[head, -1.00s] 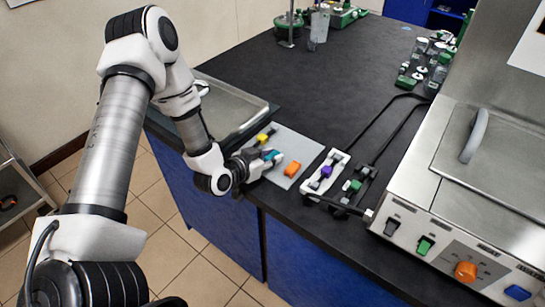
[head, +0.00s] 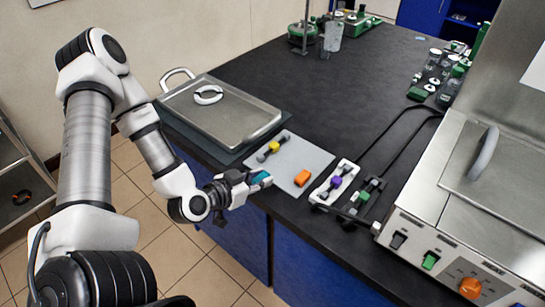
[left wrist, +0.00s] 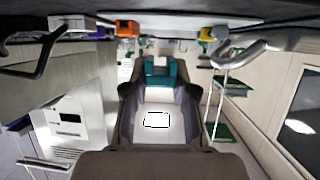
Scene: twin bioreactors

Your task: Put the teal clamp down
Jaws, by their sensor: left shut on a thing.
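My left gripper (head: 250,183) is shut on the teal clamp (head: 261,179), and the clamp sticks out beyond the fingertips. In the head view it shows at the front edge of the grey mat (head: 315,157); its height over the counter is hard to tell. In the left wrist view the teal clamp (left wrist: 161,73) sits between the two fingers. On the mat are a yellow clamp (head: 273,147) at the back left and an orange block (head: 302,178) at the right. The mat is bare between them. My right gripper is not in view.
A metal tray (head: 250,127) with a white ring lies left of the mat. Right of the mat are a white holder with a purple piece (head: 336,182) and a dark one with a green piece (head: 364,196), then a steel unit (head: 455,200).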

